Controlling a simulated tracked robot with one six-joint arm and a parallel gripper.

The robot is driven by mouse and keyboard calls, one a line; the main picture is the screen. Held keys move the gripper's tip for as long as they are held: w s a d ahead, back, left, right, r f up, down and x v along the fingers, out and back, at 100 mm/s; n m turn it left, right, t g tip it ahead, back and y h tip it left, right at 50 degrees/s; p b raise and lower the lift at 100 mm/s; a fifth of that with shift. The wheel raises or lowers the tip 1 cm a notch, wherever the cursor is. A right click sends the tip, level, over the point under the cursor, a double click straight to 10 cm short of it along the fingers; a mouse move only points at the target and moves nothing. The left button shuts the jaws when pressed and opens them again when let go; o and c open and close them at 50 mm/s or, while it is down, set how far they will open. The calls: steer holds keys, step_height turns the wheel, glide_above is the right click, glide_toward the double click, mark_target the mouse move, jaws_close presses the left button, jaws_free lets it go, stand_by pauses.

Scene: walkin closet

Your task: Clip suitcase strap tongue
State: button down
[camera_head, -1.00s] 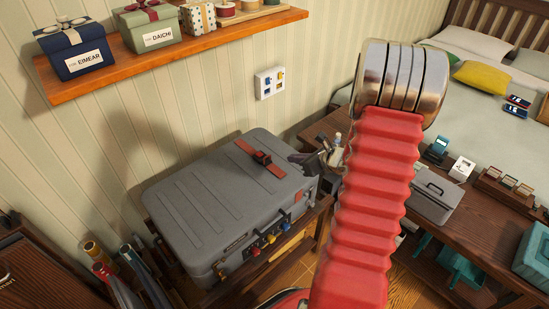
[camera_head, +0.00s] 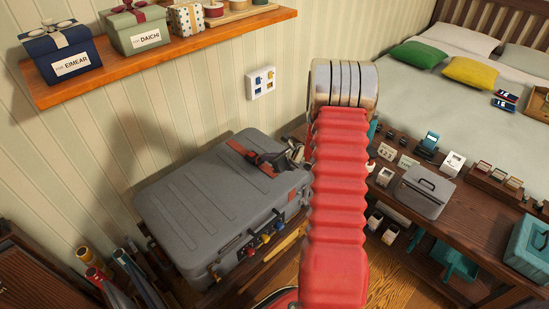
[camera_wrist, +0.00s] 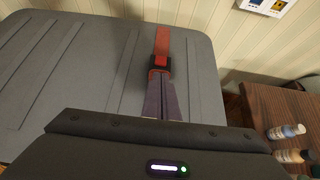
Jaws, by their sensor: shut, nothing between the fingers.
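The grey suitcase (camera_head: 195,200) lies flat with its lid shut. A red strap (camera_head: 237,148) runs across the right end of its lid; it also shows in the wrist view (camera_wrist: 163,40). A dark buckle (camera_wrist: 161,64) sits on the strap, with a red piece at its near edge. I cannot tell whether that piece is the tongue. My gripper (camera_head: 261,158) is over the strap. In the wrist view its fingers (camera_wrist: 161,86) are together and empty, with tips at the buckle's near edge. They hide the strap nearer to me. Contact is unclear.
A wall shelf (camera_head: 150,58) with gift boxes is above the suitcase. Rolled tubes (camera_head: 100,275) stand at the lower left. A dark bench (camera_head: 465,225) with a grey box (camera_head: 422,190) is on the right, beside the bed. Small bottles (camera_wrist: 287,132) stand right of the suitcase.

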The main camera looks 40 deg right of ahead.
steer(key=shift+x, duration=1.1)
steer(key=shift+w, duration=0.6)
steer(key=shift+a, duration=0.15)
steer(key=v, duration=1.4)
steer(key=shift+s, duration=0.45)
